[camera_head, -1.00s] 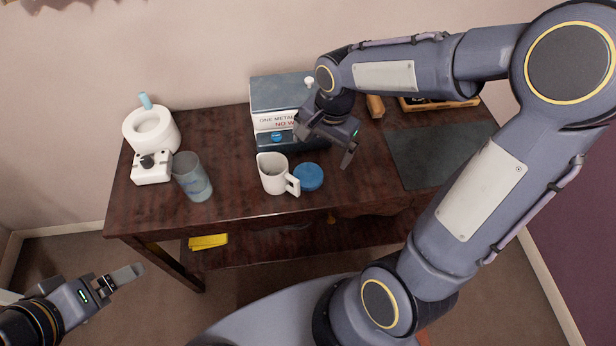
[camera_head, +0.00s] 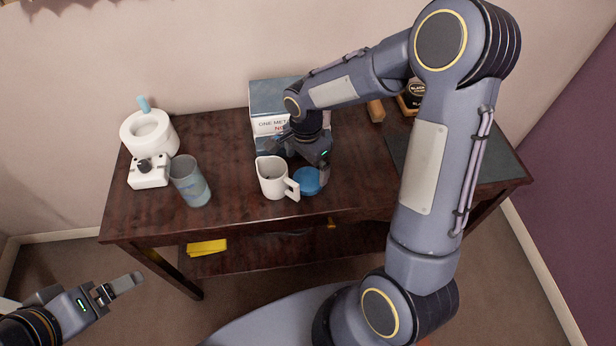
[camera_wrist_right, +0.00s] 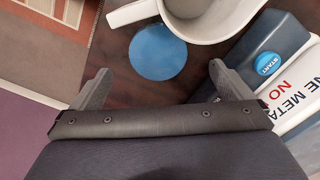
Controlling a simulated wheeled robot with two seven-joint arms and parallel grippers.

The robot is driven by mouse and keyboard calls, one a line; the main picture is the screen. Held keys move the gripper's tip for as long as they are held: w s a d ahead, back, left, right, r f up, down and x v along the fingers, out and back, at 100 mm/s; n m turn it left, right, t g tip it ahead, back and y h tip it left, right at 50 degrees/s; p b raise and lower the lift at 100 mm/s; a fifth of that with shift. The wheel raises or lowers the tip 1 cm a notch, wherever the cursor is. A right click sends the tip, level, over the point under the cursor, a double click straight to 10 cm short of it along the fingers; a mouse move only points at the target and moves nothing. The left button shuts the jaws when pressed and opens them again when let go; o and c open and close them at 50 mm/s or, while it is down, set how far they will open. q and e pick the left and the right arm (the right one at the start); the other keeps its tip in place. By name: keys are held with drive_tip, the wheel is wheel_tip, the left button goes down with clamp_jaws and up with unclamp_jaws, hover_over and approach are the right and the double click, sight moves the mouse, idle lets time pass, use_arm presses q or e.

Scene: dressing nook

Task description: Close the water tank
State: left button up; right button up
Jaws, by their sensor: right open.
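A white appliance (camera_head: 150,135) with a round, open-looking top and a knob in front stands at the table's left; the frames do not label a water tank, so I cannot tell if this is it. A flat blue disc (camera_head: 307,181) lies on the table beside a white mug (camera_head: 272,178). It also shows in the right wrist view (camera_wrist_right: 158,52). My right gripper (camera_head: 303,165) is open and empty over the table, close to the disc and mug; its fingers (camera_wrist_right: 162,86) point toward the disc. My left gripper (camera_head: 115,290) hangs off the table at lower left, its jaw gap unclear.
A translucent blue-grey cup (camera_head: 190,182) stands right of the white appliance. A lettered blue-and-white box-like unit (camera_head: 268,97) with a START button (camera_wrist_right: 267,63) is behind the mug, partly hidden by my arm. A dark mat (camera_head: 485,160) lies at right. The front left tabletop is clear.

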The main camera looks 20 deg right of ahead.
sight(306, 180)
drive_tip(key=shift+f, duration=0.25)
drive_tip(key=shift+f, duration=0.1)
drive_tip(key=f, duration=0.5)
drive_tip(key=shift+s+a+p, duration=0.15)
drive_tip(key=shift+s+p, duration=0.05)
drive_tip(key=shift+p, duration=0.1)
drive_tip(key=c, duration=1)
drive_tip(key=shift+r, duration=0.15)
wheel_tip(306, 180, up, 18)
drive_tip(key=shift+f, duration=0.1)
